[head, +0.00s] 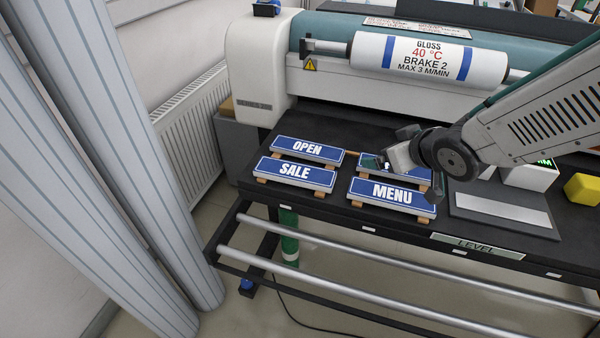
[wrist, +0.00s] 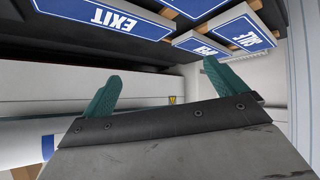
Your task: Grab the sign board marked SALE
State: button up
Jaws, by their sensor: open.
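The SALE sign board (head: 296,174) is a blue plate with white letters, lying on small wooden blocks at the table's front left. It also shows upside down at the upper right of the wrist view (wrist: 243,32). My gripper (head: 388,160) is to the right of the SALE board, above the back right sign, and apart from SALE. In the wrist view its two teal fingers (wrist: 160,76) are spread with nothing between them.
The OPEN board (head: 307,150) lies just behind SALE, and MENU (head: 392,193) to its right. The EXIT board (wrist: 115,18) is partly hidden by my gripper in the head view. A laminator (head: 420,58) stands behind; a bar (head: 380,272) runs in front.

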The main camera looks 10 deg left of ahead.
aim_at(295, 171)
jog(key=s+a+f+n+g+y, duration=0.1)
jog(key=a+f+y, duration=0.1)
jog(key=a, duration=0.2)
jog(key=s+a+f+n+y, duration=0.1)
jog(key=s+a+f+y, duration=0.1)
jog(key=a, duration=0.3)
jog(key=s+a+f+n+g+y, duration=0.1)
jog(key=a+f+y, duration=0.1)
jog(key=a, duration=0.2)
jog(key=shift+s+a+n+g, duration=0.2)
jog(key=shift+a+n+g, duration=0.1)
jog(key=shift+a+n, duration=0.1)
jog(key=x, duration=0.7)
jog(key=shift+w+a+f, duration=0.1)
jog(key=shift+a, duration=0.25)
jog(key=c, duration=1.5)
